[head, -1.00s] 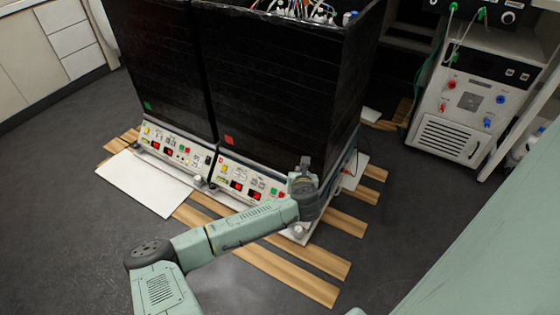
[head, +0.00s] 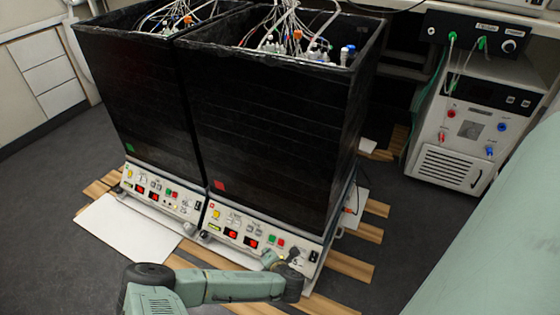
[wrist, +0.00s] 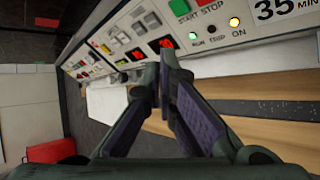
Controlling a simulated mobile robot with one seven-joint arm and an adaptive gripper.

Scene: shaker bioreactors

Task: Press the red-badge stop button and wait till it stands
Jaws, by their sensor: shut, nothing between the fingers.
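Two black-covered shakers stand side by side. The left one has a green badge (head: 130,148), the right one a red badge (head: 219,185). The right shaker's front panel (head: 232,221) carries a green start button (wrist: 180,7) and a red stop button (wrist: 205,3), cut by the top edge of the wrist view. My gripper (wrist: 160,68) is shut and empty, in front of and below the panel, apart from the buttons.
Wooden slats (head: 356,267) and a white board (head: 125,231) lie on the dark floor around the shakers. A grey instrument unit (head: 460,140) stands at the right. Tubes and cables (head: 290,25) rise from the open shaker tops. A red object (wrist: 55,152) shows at the wrist view's lower left.

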